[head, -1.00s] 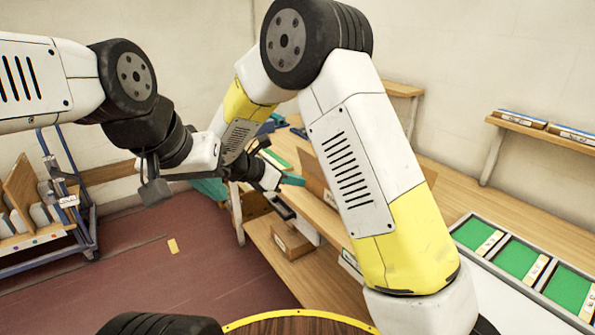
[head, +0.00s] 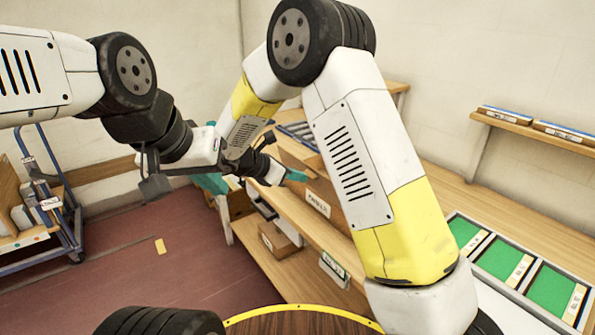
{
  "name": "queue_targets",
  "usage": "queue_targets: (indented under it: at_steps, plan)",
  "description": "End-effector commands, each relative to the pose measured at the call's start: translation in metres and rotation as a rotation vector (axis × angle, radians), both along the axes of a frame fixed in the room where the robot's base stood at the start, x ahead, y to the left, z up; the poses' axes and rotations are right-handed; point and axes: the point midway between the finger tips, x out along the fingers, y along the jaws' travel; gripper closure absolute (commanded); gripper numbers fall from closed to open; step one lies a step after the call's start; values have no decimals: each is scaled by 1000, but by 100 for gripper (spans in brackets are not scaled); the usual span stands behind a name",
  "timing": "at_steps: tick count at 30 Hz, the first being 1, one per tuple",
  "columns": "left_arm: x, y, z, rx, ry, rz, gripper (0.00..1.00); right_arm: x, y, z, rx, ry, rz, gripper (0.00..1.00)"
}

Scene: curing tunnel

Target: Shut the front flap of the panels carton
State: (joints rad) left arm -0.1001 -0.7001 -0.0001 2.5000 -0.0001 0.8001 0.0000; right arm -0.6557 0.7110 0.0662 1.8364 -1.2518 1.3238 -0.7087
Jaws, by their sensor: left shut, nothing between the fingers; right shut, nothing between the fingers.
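The panels carton (head: 325,207) is a brown box with a white label on its front face. It stands on the workbench, and my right arm hides its right part. A brown board (head: 297,152) rises behind its near edge; I cannot tell which flap it is. My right gripper (head: 297,176) is shut, with its teal tip at the upper left of the carton's labelled face. I cannot tell whether it touches. My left gripper (head: 207,155) is to the left, off the carton. It is shut, but its fingertips are not clear.
The workbench (head: 475,195) runs along the wall, with a lower shelf (head: 290,268) bearing small boxes. Green panels (head: 552,290) lie in a tray at right. A wall shelf (head: 540,133) hangs above. A blue-framed cart (head: 60,225) stands at left.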

Motion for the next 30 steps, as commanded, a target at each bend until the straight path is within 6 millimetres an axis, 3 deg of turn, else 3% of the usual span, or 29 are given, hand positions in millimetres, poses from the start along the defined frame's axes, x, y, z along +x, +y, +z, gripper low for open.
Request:
queue_targets:
  at_steps: [19,30]
  plan:
    - [0,0,0,0,0,0,100,6,-8,9,95,66,-2,100]
    - [0,0,0,0,0,0,100,19,-26,21,259,178,-6,100]
